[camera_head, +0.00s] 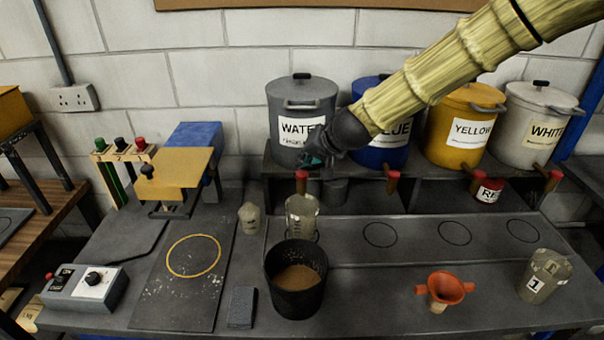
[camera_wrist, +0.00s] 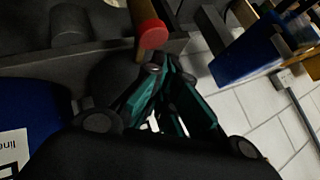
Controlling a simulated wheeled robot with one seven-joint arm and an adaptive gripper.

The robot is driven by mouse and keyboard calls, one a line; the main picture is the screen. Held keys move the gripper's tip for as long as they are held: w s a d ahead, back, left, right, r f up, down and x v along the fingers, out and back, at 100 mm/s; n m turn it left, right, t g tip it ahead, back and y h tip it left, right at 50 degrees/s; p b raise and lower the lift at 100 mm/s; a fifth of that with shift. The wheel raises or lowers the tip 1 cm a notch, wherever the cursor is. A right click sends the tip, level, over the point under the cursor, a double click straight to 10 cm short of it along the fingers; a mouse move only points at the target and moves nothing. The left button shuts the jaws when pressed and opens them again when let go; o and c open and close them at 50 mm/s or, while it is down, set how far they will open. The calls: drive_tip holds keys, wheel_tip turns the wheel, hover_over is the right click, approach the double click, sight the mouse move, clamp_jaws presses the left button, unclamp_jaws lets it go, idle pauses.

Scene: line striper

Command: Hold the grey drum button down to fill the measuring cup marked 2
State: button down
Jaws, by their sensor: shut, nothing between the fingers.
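The grey drum (camera_head: 300,125) labelled WATER stands on the back shelf. Its red button (camera_head: 302,175) sits on the spout below the drum; it also shows in the wrist view (camera_wrist: 153,34). A clear measuring cup (camera_head: 302,213) stands upright under that spout; I cannot read its mark or tell its fill level. My gripper (camera_head: 313,161) is shut and empty, just in front of the drum's base. In the wrist view its teal fingertips (camera_wrist: 157,68) are very close to the red button; whether they touch it I cannot tell.
A black bucket (camera_head: 296,300) with brown contents stands in front of the cup. Another marked cup (camera_head: 546,274) and an orange funnel (camera_head: 445,288) are at right. Blue, yellow (camera_head: 465,125) and white drums line the shelf. Bench between bucket and funnel is clear.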

sight(305, 172)
drive_tip(key=shift+f, duration=0.15)
idle(0.7)
drive_tip(key=shift+f, duration=0.25)
drive_tip(key=shift+f+b, duration=0.45)
drive_tip(key=shift+b, duration=0.1)
idle(1.8)
drive_tip(key=shift+r, duration=0.1)
idle(1.5)
drive_tip(key=shift+r+p, duration=0.7)
drive_tip(key=shift+r, duration=0.1)
drive_tip(key=shift+r+p, duration=1.95)
drive_tip(key=shift+r, duration=0.55)
